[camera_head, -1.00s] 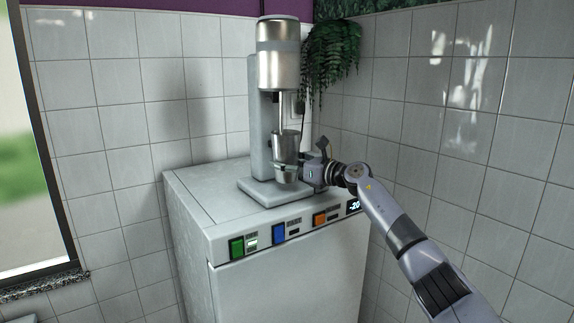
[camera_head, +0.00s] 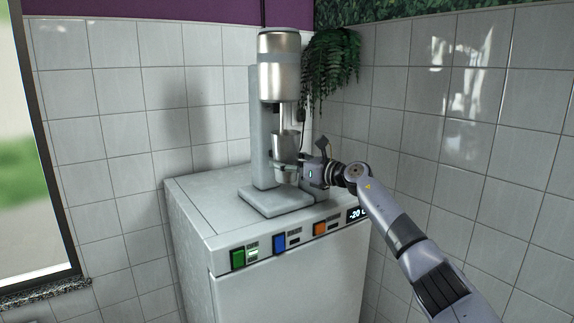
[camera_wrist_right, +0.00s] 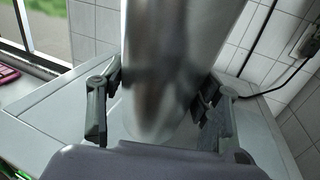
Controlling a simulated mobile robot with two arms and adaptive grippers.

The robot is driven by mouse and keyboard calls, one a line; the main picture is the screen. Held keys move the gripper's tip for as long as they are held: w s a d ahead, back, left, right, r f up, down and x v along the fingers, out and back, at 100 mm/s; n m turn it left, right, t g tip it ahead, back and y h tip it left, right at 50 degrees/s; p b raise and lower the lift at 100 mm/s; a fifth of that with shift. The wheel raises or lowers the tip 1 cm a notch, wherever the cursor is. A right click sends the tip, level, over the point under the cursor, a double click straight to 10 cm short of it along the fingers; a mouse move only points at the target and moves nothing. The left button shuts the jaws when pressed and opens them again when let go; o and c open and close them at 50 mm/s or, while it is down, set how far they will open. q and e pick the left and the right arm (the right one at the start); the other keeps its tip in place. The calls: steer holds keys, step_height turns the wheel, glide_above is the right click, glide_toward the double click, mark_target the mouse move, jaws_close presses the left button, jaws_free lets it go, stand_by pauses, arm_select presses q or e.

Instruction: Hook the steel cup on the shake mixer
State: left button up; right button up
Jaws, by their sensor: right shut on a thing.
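The shake mixer (camera_head: 264,120) stands on top of the white freezer, with a steel motor head above a grey column and base. The steel cup (camera_head: 285,146) is upright under the motor head, in front of the column, with the spindle reaching down to its mouth. My right gripper (camera_head: 288,171) is shut on the cup low on its body, coming from the right. In the right wrist view the cup (camera_wrist_right: 170,70) fills the middle between the two fingers. Whether the cup's rim is hooked on the mixer cannot be told. My left gripper is not in view.
The white freezer (camera_head: 190,211) has green, blue and orange buttons on its front edge. Tiled walls stand close behind and to the right. A hanging plant (camera_head: 331,65) is right of the motor head. A dark cord (camera_wrist_right: 290,75) runs to a wall outlet. The freezer top's left side is clear.

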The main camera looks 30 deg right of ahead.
steer(key=shift+r, duration=0.25)
steer(key=shift+w+r+p, duration=0.25)
steer(key=shift+r+p, duration=0.4)
steer(key=shift+r, duration=0.35)
steer(key=shift+w+r+g, duration=0.25)
steer(key=shift+r+g, duration=0.15)
steer(key=shift+r, duration=0.4)
steer(key=shift+r, duration=0.15)
steer(key=shift+w+r, duration=0.1)
steer(key=shift+r, duration=1.2)
